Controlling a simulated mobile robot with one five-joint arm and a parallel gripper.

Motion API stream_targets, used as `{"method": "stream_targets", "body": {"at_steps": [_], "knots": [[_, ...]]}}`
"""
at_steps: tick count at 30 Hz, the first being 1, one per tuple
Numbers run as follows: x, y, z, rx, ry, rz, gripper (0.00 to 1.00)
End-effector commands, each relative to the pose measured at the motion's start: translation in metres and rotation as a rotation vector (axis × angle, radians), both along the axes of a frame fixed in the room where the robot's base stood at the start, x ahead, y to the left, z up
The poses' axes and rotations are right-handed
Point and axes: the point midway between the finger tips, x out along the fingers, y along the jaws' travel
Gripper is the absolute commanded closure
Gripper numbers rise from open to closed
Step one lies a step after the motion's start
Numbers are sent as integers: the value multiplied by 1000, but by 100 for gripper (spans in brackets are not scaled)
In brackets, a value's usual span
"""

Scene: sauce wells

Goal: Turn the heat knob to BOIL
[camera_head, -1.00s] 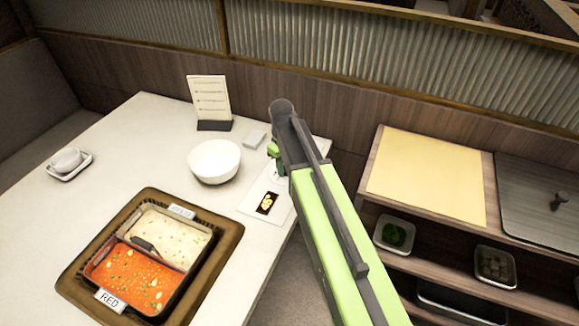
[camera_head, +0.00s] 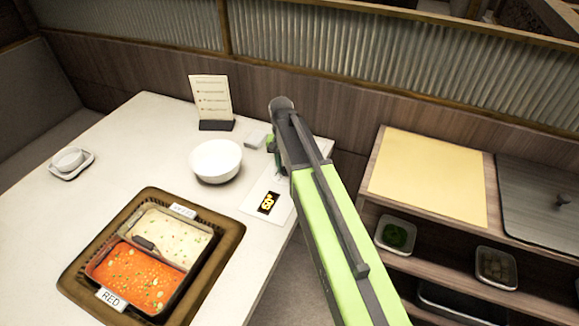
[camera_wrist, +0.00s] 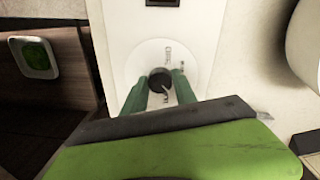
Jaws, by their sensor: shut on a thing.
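The heat knob (camera_wrist: 160,81) is a small dark knob on a round white dial at the middle of the wrist view. My gripper (camera_wrist: 160,92) is shut on it, with a green finger on each side. Small marks show on the dial, but I cannot read them. The white control panel (camera_head: 262,212) carries a black display (camera_head: 268,203) with lit yellow characters too small to read surely. In the head view my arm hides the knob. The divided pot holds a red broth (camera_head: 138,278) and a pale broth (camera_head: 172,236).
A white bowl (camera_head: 216,160) stands left of the panel, with a menu stand (camera_head: 210,103) behind it. A small cup on a saucer (camera_head: 70,160) is at the far left. A side shelf with a yellow board (camera_head: 428,178) and small trays is at the right.

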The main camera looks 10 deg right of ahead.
Motion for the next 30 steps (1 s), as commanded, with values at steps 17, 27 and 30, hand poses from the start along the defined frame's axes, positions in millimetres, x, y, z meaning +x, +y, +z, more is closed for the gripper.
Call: {"method": "stream_targets", "body": {"at_steps": [17, 27, 30], "knots": [[3, -2, 0, -1, -6, -464, 100], [3, -4, 0, -3, -5, -580, 100], [3, -4, 0, -4, -5, -591, 100]]}}
